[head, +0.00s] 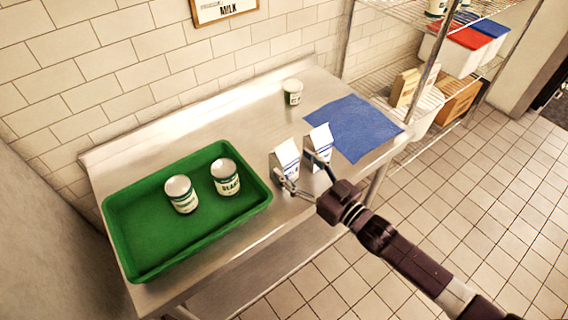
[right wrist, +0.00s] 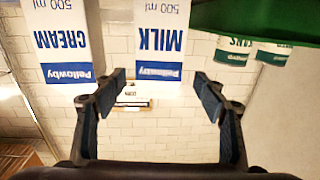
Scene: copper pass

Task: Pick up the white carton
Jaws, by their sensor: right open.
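Two white cartons with blue print stand upright on the steel table. The left one in the head view (head: 287,156) is the milk carton, labelled MILK in the upside-down right wrist view (right wrist: 163,40). The cream carton (head: 319,140) stands just right of it; it shows at the left of the wrist view (right wrist: 62,40). My right gripper (head: 298,172) is open and empty at the cartons' near side. In the wrist view, the milk carton lies in the gap between its fingers (right wrist: 162,82), nearer the left finger. The cream carton is outside that finger. My left gripper is not in view.
A green tray (head: 145,263) on the left holds two cans (head: 181,194), (head: 226,177). Another can (head: 292,92) stands at the back. A blue cloth (head: 365,125) lies flat behind the cartons, to the right. A wire shelf with bins (head: 458,52) stands beyond the table.

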